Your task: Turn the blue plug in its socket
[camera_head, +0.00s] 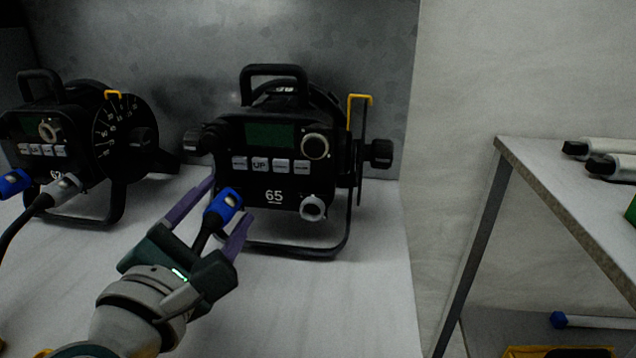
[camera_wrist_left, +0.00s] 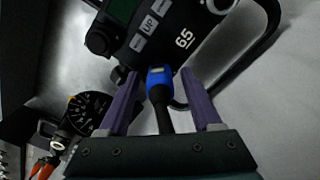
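The blue plug (camera_head: 223,205) with its black cable is at the lower left of the front of the can marked 65 (camera_head: 273,172). My left gripper (camera_head: 222,207) is open, with its purple fingers on either side of the plug. In the left wrist view the plug (camera_wrist_left: 159,82) stands between the fingertips, with a gap on both sides. Its socket is hidden behind the plug, so how far it is seated cannot be told. A white-ringed socket (camera_head: 313,208) at the lower right of the can's front is empty. My right gripper is not in view.
A second can (camera_head: 88,135) stands to the left, with a blue plug (camera_head: 14,183) and a grey plug (camera_head: 66,187) at its front. A grey wall is close behind. A shelf (camera_head: 560,185) with dark-ended tubes stands at the right. The white surface before can 65 is clear.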

